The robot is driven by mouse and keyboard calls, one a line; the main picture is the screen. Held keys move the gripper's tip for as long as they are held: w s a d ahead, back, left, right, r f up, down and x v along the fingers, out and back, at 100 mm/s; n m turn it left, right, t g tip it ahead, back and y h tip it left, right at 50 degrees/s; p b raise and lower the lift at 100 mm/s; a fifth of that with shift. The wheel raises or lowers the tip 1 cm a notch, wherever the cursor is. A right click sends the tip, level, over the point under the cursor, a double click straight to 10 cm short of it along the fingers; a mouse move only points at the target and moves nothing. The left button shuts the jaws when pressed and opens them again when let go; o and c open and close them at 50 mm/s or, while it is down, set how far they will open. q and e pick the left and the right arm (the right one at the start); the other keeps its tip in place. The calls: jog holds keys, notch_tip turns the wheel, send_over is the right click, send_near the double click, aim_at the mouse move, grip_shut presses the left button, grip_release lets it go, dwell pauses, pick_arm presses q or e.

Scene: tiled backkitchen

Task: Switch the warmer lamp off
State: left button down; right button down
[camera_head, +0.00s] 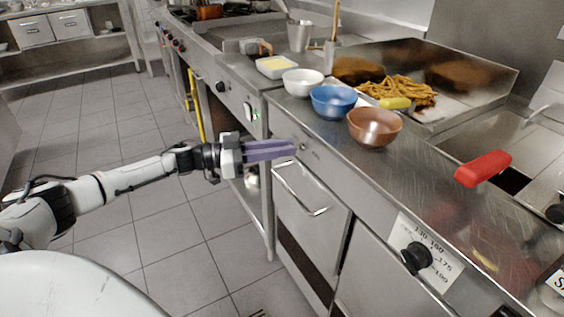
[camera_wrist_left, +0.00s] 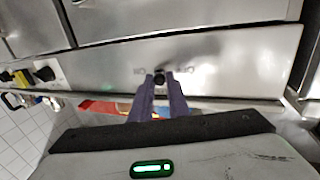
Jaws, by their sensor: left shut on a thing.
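My left gripper (camera_head: 292,148) reaches in from the left to the steel front panel under the counter edge. Its purple fingers are shut at a small dark knob (camera_wrist_left: 159,78), which sits between the fingertips in the left wrist view. Faint marks flank the knob on the panel. In the head view the fingertips are beside a small dark spot on that panel, and the knob is mostly hidden. Fries (camera_head: 408,91) lie in the steel station behind the counter. No lamp head is clearly visible, so I cannot tell whether it is lit. My right gripper is not in view.
Blue (camera_head: 333,101), brown (camera_head: 374,127) and white (camera_head: 302,82) bowls stand near the counter edge above my gripper. A red handle (camera_head: 483,169) sticks out over the counter. A black dial (camera_head: 416,257) is further right on the front. The tiled floor at left is clear.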

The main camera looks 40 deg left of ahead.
pick_arm(q)
jog(key=shift+w+a+m+g+h+b, duration=0.15)
jog(key=shift+m+g+h+b, duration=0.2)
jog(key=shift+b, duration=0.2)
jog(key=shift+r, duration=0.1)
jog(key=c, duration=1.7)
grip_release()
jog(key=shift+c, duration=0.2)
jog(key=v, duration=1)
